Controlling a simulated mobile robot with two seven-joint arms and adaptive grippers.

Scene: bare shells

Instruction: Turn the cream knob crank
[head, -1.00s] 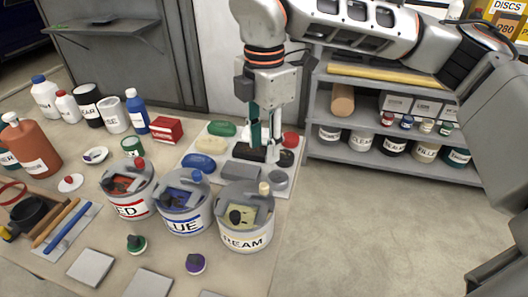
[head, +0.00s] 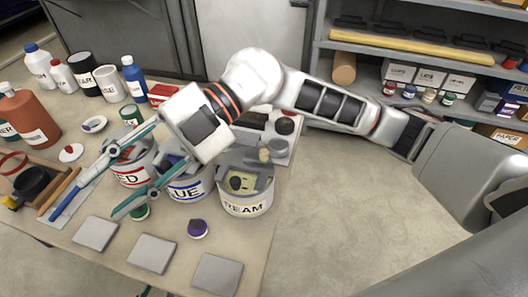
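The cream can (head: 245,206), its label partly reading "REAM", stands upright at the right end of a row of three paint cans. A cream knob (head: 264,155) stands up on the grey crank at the back of its top, near a grey part on the tray behind. My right gripper (head: 92,195) reaches across the blue and red cans from the right. Its two teal fingers are spread wide and empty, pointing to the lower left, well left of the cream knob. It hides the red and blue knobs. My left gripper is not in view.
The blue can (head: 187,190) and red can (head: 130,174) stand left of the cream can. Bottles (head: 134,78) stand at the back left. Open floor lies to the right.

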